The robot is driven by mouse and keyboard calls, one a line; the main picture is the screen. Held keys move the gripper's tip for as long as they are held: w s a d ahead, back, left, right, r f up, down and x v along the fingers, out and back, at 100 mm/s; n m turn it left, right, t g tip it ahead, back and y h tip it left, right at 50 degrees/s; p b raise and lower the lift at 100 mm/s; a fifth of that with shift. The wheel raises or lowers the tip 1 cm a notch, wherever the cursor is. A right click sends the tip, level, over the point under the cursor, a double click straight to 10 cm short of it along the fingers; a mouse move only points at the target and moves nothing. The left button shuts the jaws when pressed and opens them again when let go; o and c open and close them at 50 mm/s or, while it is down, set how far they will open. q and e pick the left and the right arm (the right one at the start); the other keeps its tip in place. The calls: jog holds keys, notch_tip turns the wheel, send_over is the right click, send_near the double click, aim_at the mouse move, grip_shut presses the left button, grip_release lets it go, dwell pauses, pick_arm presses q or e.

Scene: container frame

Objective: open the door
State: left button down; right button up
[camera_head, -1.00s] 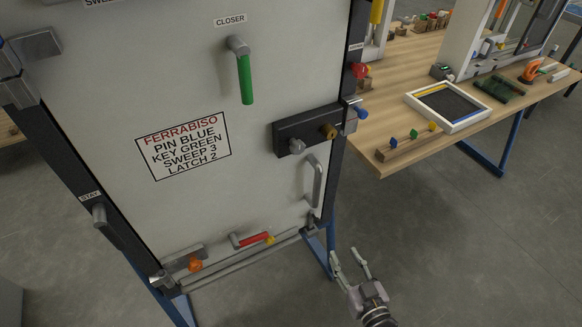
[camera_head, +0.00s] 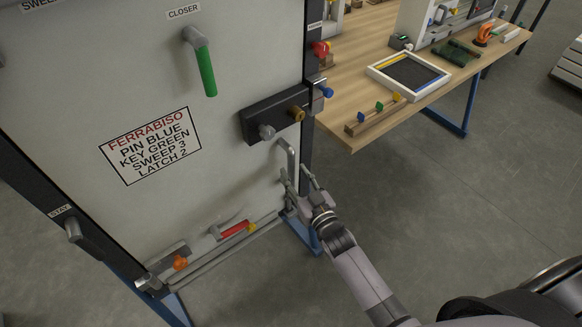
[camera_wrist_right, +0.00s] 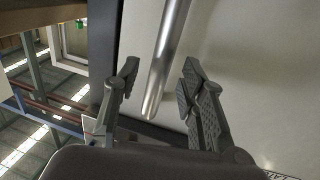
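The door (camera_head: 225,150) is a pale panel in a dark frame, and it looks shut. A grey pull handle (camera_head: 291,158) stands upright near its right edge, below a dark lock box (camera_head: 262,117) with a grey knob and a brass one. My right gripper (camera_head: 299,177) is at the lower part of the pull handle. In the right wrist view the gripper (camera_wrist_right: 157,85) is open, and the handle's bar (camera_wrist_right: 167,52) lies between its two fingers, apart from both. My left gripper is not in view.
A sign (camera_head: 150,145) is on the door. A green closer lever (camera_head: 207,72), a red-handled latch (camera_head: 235,230) and an orange knob (camera_head: 180,263) are also there. A blue pin (camera_head: 326,91) sits at the frame's right. A wooden workbench (camera_head: 345,85) stands to the right.

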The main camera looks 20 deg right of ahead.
aim_at(293, 172)
jog(key=shift+w+a, duration=0.15)
jog(key=shift+w, duration=0.65)
jog(key=shift+w+a, duration=0.1)
jog(key=shift+w, duration=0.65)
jog(key=shift+c, duration=0.2)
grip_shut()
